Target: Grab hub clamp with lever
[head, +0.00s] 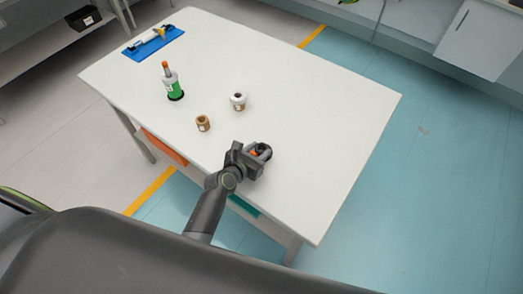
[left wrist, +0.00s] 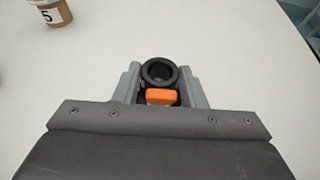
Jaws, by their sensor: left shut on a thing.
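The hub clamp (left wrist: 160,71) is a dark round ring with an orange lever (left wrist: 161,96). In the left wrist view it sits between my left gripper's two grey fingers, the lever on the near side. In the head view the clamp (head: 265,150) is at the near side of the white table, partly hidden by my left gripper (head: 256,156). The gripper is shut on the clamp. I cannot tell whether the clamp still touches the table. My right gripper is not in view.
A blue mat (head: 135,53) with tools lies at the far left. The table's right part is clear.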

